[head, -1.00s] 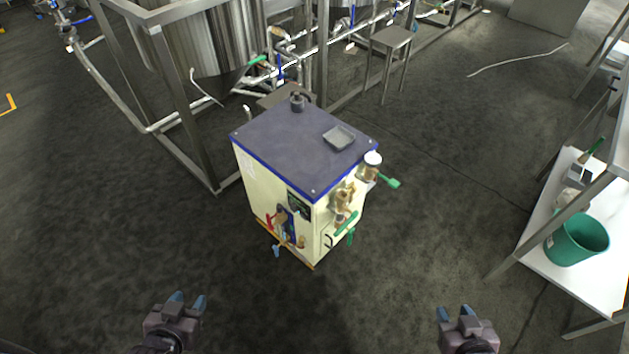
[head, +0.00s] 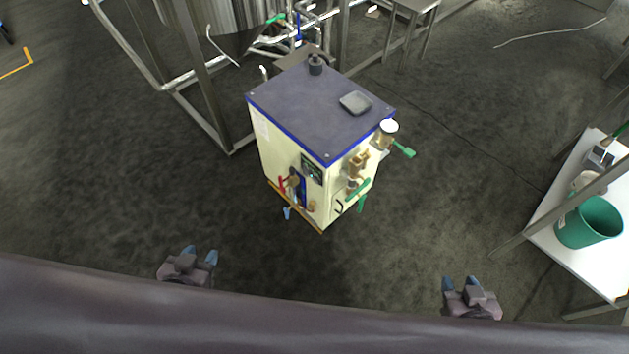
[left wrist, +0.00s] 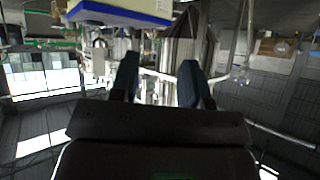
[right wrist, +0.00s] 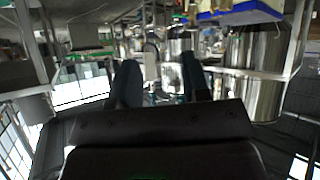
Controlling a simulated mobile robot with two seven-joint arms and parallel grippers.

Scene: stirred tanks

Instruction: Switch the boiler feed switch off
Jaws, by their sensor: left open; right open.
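The boiler (head: 280,150) is a cream cabinet with a dark blue-edged top, standing on the floor in the middle of the head view. Its front carries a small dark panel (head: 312,168), with red, blue and brass fittings below. I cannot make out the feed switch at this size. Part of the cabinet also shows at the top of the left wrist view (left wrist: 120,14) and the right wrist view (right wrist: 240,14). My left gripper (head: 200,256) is open and empty, in front and left of the boiler. My right gripper (head: 460,284) is open and empty, in front and right of it.
Green-handled valves (head: 404,149) stick out from the boiler's right side. A steel tank frame (head: 205,118) with pipes stands behind left. A white-topped table (head: 570,262) with a green bucket (head: 588,222) is at the right. The floor before the boiler is clear.

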